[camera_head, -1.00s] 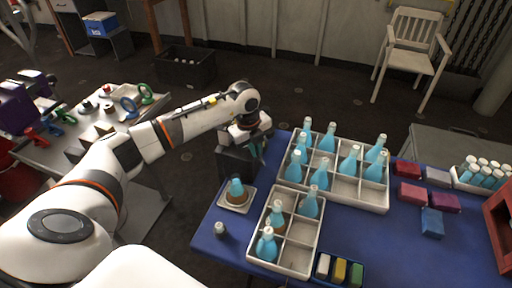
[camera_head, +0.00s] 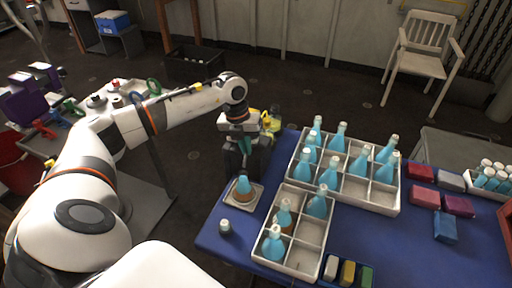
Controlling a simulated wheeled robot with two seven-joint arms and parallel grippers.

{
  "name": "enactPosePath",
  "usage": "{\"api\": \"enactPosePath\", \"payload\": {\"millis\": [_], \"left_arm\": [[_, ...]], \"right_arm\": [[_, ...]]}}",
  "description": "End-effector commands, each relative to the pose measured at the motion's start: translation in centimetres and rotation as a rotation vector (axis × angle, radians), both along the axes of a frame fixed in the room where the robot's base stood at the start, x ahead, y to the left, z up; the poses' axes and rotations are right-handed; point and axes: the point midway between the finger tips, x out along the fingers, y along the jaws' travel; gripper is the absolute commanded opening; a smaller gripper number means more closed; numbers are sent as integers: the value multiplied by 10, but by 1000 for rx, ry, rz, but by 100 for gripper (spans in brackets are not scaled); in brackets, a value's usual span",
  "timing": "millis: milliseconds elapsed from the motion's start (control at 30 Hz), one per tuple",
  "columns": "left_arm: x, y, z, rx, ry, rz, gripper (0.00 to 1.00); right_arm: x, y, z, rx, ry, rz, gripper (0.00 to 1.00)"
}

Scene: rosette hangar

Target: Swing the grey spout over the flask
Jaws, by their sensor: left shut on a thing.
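The flask (camera_head: 243,187), with blue above and brown below, stands upright on a pale square plate (camera_head: 236,205) at the left end of the blue table. A dark dispenser body (camera_head: 232,163) stands just behind it. My left gripper (camera_head: 246,146) reaches down at the top of this dispenser, behind and above the flask. It is shut on what seems to be the grey spout, which the fingers and wrist largely hide. I cannot tell whether the spout's mouth is over the flask. My right gripper is out of view.
Yellow parts (camera_head: 270,122) show beside the gripper. A small capped vial (camera_head: 225,226) stands in front of the plate. White divided crates (camera_head: 330,232) with several blue bottles stand close on the right. A side table (camera_head: 150,185) with rings and tools is at left.

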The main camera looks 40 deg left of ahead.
Motion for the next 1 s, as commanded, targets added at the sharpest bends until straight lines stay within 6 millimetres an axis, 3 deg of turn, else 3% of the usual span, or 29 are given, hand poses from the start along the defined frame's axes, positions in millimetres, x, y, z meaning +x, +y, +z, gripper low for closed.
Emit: {"api": "enactPosePath", "payload": {"millis": [200, 633, 667, 767, 1000], "left_arm": [[-7, 11, 1, 1, -1, -26, 0], [-9, 13, 1, 0, -2, -32, 0], [-9, 13, 1, 0, -2, -32, 11], [-9, 13, 1, 1, -2, -32, 27], [-9, 13, 1, 1, -1, -32, 30]], "right_arm": [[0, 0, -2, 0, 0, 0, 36], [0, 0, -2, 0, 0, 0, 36], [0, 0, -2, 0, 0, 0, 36], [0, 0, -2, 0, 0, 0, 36], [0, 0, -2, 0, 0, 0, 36]]}}
